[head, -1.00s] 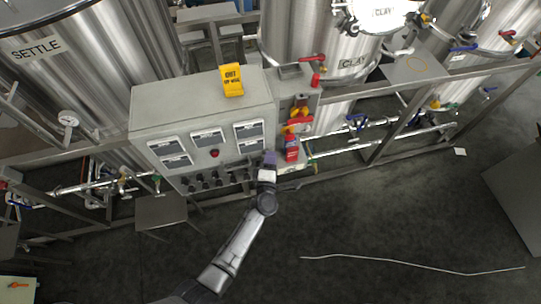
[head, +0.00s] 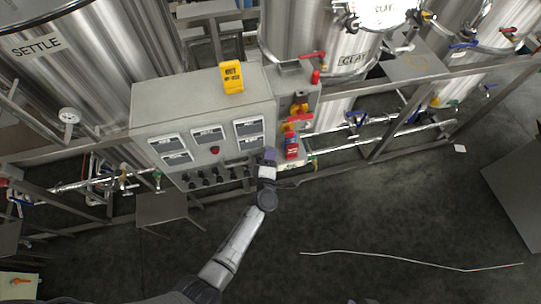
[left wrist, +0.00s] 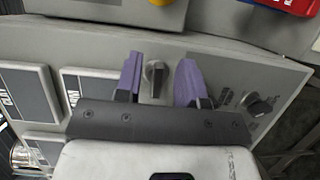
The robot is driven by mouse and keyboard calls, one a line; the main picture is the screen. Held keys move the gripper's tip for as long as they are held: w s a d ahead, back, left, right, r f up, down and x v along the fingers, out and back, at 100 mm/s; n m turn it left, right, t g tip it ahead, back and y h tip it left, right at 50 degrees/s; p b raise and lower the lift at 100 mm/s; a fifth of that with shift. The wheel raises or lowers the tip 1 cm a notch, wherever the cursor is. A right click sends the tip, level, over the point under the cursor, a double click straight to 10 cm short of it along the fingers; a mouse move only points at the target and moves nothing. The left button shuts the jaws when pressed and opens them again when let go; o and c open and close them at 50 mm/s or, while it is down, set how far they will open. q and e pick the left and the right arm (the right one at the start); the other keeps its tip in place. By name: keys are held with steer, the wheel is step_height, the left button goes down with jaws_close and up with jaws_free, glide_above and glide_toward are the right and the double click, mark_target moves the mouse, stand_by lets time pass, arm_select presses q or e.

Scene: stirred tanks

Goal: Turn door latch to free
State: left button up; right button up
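A grey control cabinet (head: 205,112) stands between the steel tanks, with labelled panels on its sloped front. In the left wrist view a dark grey turn knob (left wrist: 155,78), which looks like the door latch, sticks up from the cabinet face. My left gripper (head: 270,156) is at the cabinet's right end. In the left wrist view its two purple fingers (left wrist: 158,82) are open, one on each side of the knob, with visible gaps. I cannot tell how deep the fingers reach around it. In the head view the gripper hides this knob. My right gripper is not in view.
A second dark knob (left wrist: 259,105) sits right of the fingers. A red and blue lock-like item (head: 291,146) hangs close to the gripper, below a red and yellow switch (head: 298,120). A row of black knobs (head: 210,178) runs along the cabinet's lower edge.

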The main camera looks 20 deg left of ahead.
arm_select(q)
steer(key=p+v, duration=0.3)
steer(key=v, duration=1)
steer(key=shift+s, duration=0.4)
steer(key=shift+d, duration=0.1)
